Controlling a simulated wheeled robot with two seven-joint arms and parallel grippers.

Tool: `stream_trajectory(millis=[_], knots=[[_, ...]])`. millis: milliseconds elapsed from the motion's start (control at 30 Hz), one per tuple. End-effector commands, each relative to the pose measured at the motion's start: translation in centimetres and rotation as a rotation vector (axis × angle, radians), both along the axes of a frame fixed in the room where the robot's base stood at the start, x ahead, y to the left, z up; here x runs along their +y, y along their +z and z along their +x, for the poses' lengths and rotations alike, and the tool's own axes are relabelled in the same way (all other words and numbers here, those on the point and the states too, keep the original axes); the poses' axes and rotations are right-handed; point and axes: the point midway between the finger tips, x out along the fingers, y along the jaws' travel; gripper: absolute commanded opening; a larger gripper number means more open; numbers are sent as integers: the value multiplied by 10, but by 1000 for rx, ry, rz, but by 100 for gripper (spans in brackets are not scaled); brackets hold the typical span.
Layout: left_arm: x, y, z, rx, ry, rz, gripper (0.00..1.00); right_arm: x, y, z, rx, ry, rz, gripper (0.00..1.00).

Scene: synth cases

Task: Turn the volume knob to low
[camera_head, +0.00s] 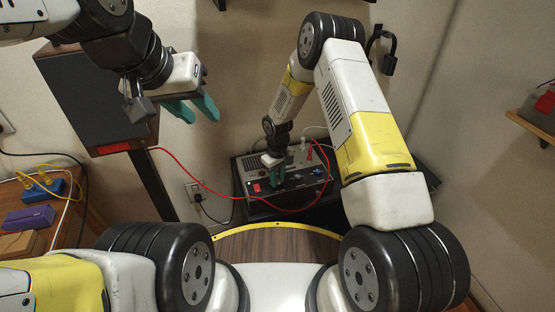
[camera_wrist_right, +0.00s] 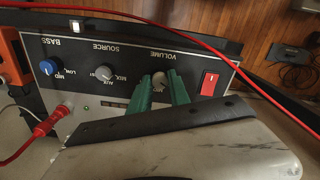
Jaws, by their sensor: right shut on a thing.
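The amplifier (camera_head: 245,165) stands low against the wall in the head view, and its front panel (camera_wrist_right: 100,55) shows upside down in the right wrist view. The grey volume knob (camera_wrist_right: 159,77) sits under the VOLUME label. My right gripper (camera_wrist_right: 160,85) has its green fingers shut on the volume knob, one on each side. The fingers hide part of the knob and its scale, so I cannot tell its setting. In the head view my right gripper (camera_head: 276,179) is at the panel. My left gripper (camera_head: 197,109) is open and empty, high in front of the speaker.
A red switch (camera_wrist_right: 209,84) is beside the volume knob; a source knob (camera_wrist_right: 104,73) and blue bass knob (camera_wrist_right: 48,66) are on the other side. A red cable (camera_head: 185,172) hangs across. A speaker (camera_head: 95,95) stands left, headphones (camera_head: 387,48) hang on the wall.

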Motion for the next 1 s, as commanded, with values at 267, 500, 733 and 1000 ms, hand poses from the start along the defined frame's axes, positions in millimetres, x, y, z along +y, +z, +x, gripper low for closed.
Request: stream_trajectory(millis=[267,500,733,1000], knots=[[0,0,0,0,0,0,35,0,1,2,-4,36,0,0],[0,0,0,0,0,0,35,0,1,2,-4,37,0,0],[0,0,0,0,0,0,35,0,1,1,-3,37,0,45],[0,0,0,0,0,0,35,0,1,0,-1,36,0,45]])
